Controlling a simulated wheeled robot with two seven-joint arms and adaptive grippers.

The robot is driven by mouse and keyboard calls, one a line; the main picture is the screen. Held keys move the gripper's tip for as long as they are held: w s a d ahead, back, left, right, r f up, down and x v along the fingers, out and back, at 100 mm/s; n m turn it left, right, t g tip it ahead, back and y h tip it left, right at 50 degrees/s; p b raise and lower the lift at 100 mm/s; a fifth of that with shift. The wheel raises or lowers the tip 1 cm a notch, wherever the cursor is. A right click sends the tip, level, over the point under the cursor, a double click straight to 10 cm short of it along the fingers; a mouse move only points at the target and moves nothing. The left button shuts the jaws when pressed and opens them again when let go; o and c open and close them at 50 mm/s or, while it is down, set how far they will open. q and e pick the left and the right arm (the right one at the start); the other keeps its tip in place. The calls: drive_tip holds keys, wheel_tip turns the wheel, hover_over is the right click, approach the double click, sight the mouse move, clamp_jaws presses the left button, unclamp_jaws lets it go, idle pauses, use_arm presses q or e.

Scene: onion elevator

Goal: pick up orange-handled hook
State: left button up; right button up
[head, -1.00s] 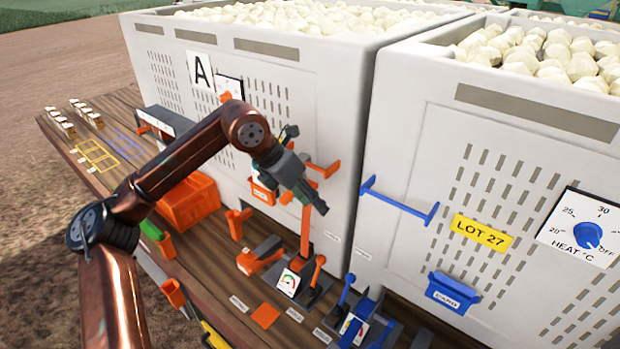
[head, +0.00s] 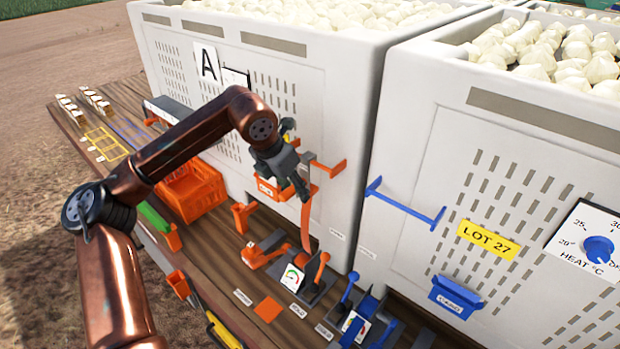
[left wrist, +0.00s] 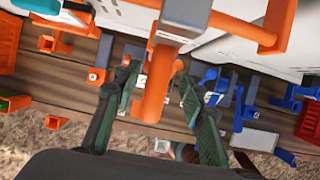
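The orange-handled hook has a long orange handle (head: 307,222) hanging down in front of the left pale crate. Its grey upper part (head: 317,168) is at the orange bracket (head: 330,170) on the crate's wall. In the left wrist view the orange handle (left wrist: 153,92) hangs below a grey labelled piece (left wrist: 178,22). My left gripper (head: 298,190) is at the upper handle in the head view. In the left wrist view its dark green fingers (left wrist: 157,90) are apart on either side of the handle, without a clear grip. My right gripper is not in view.
An orange labelled bin (head: 268,188) is on the crate wall close to my left gripper. A blue bracket (head: 405,205) is on the right crate (head: 440,150). Orange and blue levers and a gauge (head: 292,278) crowd the wooden bench (head: 225,255) below.

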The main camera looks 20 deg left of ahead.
use_arm(q)
drive_tip(key=shift+w+f, duration=0.5)
drive_tip(key=shift+f, duration=0.1)
drive_tip(key=shift+w+f, duration=0.1)
drive_tip(key=shift+f, duration=0.15)
drive_tip(key=shift+s+a+r, duration=0.1)
drive_tip(key=shift+s, duration=0.3)
drive_tip(key=shift+c, duration=0.2)
drive_tip(key=shift+w, duration=0.25)
drive_tip(key=c, duration=0.5)
drive_tip(key=shift+s, duration=0.15)
drive_tip(key=c, duration=0.3)
clamp_jaws()
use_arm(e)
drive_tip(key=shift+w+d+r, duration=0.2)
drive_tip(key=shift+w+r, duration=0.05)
